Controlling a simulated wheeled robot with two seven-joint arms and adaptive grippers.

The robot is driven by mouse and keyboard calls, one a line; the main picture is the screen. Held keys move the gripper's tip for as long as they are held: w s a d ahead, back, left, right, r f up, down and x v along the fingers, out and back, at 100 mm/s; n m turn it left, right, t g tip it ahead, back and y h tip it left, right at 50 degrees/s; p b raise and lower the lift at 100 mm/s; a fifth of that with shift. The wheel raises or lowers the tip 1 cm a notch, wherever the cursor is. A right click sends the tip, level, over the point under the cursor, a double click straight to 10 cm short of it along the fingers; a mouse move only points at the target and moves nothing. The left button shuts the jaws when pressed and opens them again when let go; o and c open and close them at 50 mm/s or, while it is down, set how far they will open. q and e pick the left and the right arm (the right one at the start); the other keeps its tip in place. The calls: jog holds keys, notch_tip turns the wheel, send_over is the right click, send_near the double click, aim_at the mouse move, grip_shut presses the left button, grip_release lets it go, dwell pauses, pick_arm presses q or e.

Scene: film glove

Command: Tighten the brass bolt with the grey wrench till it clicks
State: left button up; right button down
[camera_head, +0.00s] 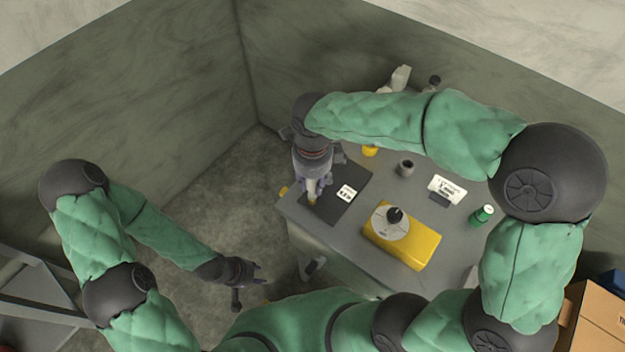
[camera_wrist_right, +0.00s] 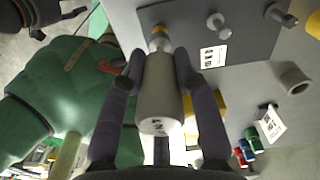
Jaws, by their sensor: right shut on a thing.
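The grey wrench (camera_wrist_right: 160,95) is a thick cylinder between the two fingers of my right gripper (camera_wrist_right: 155,78). In the head view that gripper (camera_head: 313,186) points down over the dark plate (camera_head: 343,211) at the table's left corner. The brass bolt (camera_wrist_right: 159,38) shows at the wrench's far end, over the plate; the wrench seems to meet it, but how it seats is hidden. A small brass spot also shows there in the head view (camera_head: 311,201). My left gripper (camera_head: 252,275) is empty with its fingers apart, off the table at the lower left.
Grey bolts (camera_wrist_right: 216,22) stand on the plate beside a white label (camera_head: 346,193). A yellow box (camera_head: 415,250) with a round dial, a grey cup (camera_head: 405,168), a white card (camera_head: 447,187) and a green can (camera_head: 482,215) stand further right. Walls rise behind the table.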

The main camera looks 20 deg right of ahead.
pick_arm(q)
jog(key=shift+r, duration=0.1)
dwell(0.3)
pick_arm(e)
jog(key=shift+r+p, duration=0.85)
jog(key=shift+r, duration=0.25)
pick_arm(q)
jog(key=shift+r, duration=0.75)
pick_arm(e)
jog(key=shift+w, duration=0.1)
